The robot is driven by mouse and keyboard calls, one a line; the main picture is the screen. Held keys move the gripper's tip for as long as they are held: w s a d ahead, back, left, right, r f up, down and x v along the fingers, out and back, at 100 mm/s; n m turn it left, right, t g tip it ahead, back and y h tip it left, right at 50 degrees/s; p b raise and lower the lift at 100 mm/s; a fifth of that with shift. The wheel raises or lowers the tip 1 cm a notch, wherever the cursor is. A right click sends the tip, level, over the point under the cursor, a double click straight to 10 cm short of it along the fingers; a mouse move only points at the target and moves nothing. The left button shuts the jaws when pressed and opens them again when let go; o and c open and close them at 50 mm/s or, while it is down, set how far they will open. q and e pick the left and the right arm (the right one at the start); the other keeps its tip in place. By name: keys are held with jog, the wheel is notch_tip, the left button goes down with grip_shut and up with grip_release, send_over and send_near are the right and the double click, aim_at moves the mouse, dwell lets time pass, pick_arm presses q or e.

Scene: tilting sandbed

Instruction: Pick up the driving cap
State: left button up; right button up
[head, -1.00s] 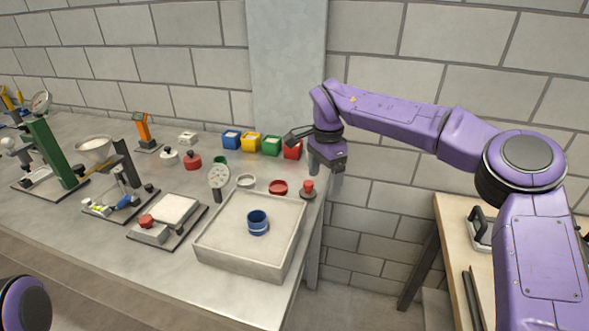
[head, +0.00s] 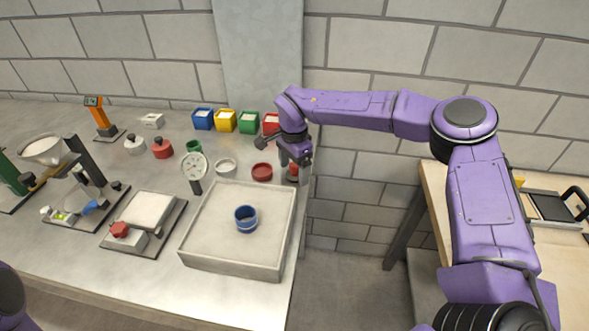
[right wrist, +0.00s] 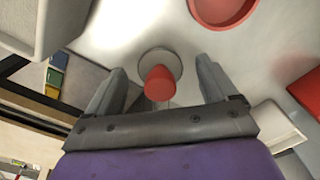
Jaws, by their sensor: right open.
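The driving cap seems to be the red knob-like piece with a round grey base, at the right end of the metal bench. In the right wrist view the red cap (right wrist: 159,83) shows between my two fingers, its grey base (right wrist: 162,58) beyond it. In the head view the red cap (head: 293,173) is partly hidden by my right gripper (head: 295,161). My right gripper, also in the right wrist view (right wrist: 160,68), is open and empty, above the cap. I cannot tell whether a finger touches it. My left gripper is out of view.
The sand tray (head: 200,262) with a blue ring (head: 246,219) stands in front. A red dish (head: 262,172) and a dial gauge (head: 194,167) are to the left. Coloured boxes (head: 225,121) line the back. The bench's right edge is close by.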

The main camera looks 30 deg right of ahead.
jog(key=shift+w+d+f, duration=0.1)
jog(key=shift+w+f, duration=0.3)
jog(key=shift+f, duration=0.1)
jog(key=shift+d, duration=0.1)
jog(key=shift+s+r, duration=0.25)
jog(key=shift+s, duration=0.05)
jog(key=shift+c, duration=0.6)
jog(key=shift+s+r, duration=0.15)
jog(key=shift+s, duration=0.1)
jog(key=c, duration=1)
jog(key=shift+w, duration=0.15)
